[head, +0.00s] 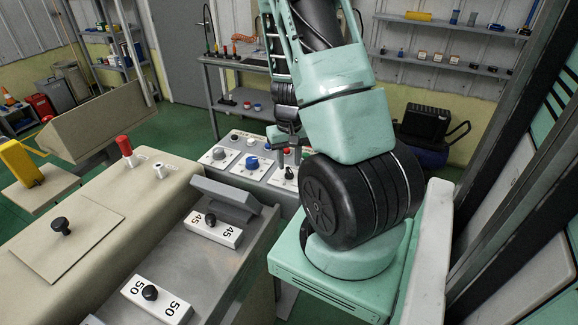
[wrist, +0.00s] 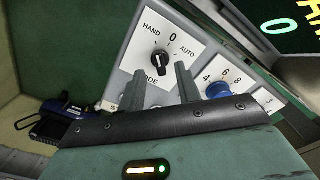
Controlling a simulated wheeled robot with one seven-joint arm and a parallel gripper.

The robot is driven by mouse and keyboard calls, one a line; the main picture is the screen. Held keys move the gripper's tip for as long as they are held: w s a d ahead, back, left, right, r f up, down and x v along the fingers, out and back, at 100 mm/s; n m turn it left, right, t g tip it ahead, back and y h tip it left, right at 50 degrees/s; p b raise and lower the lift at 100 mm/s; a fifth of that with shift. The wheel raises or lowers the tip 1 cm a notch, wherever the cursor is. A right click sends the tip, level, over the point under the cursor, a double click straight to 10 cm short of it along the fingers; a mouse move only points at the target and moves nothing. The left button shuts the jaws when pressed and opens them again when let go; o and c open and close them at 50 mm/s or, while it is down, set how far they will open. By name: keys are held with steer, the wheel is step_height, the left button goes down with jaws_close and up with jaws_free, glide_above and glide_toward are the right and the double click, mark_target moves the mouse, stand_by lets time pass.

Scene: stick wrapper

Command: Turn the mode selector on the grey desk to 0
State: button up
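The mode selector (wrist: 160,62) is a black rotary knob on a white plate lettered HAND, 0 and AUTO in the wrist view. Its pointer direction is too small to tell surely. Part of the lower lettering is hidden by a finger. My gripper (wrist: 160,72) is open, with its two green fingers apart, below and to either side of the knob in the picture. In the head view my gripper (head: 288,150) hangs over the grey desk (head: 262,178), close to a black knob (head: 289,174) that appears to be the selector.
A blue knob (wrist: 218,90) with numbers sits beside the selector; it shows in the head view (head: 252,162). Another black knob (head: 219,154) lies further left. A nearer console has sliders marked 45 (head: 215,232) and 50 (head: 155,302).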

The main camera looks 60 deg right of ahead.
mark_target(289, 173)
steer(key=shift+f, duration=1.4)
steer(key=shift+c, duration=0.3)
jaws_close()
steer(key=shift+m, duration=0.3)
steer(key=m+b, duration=0.1)
steer(key=m, duration=0.2)
steer(key=shift+m, duration=2.3)
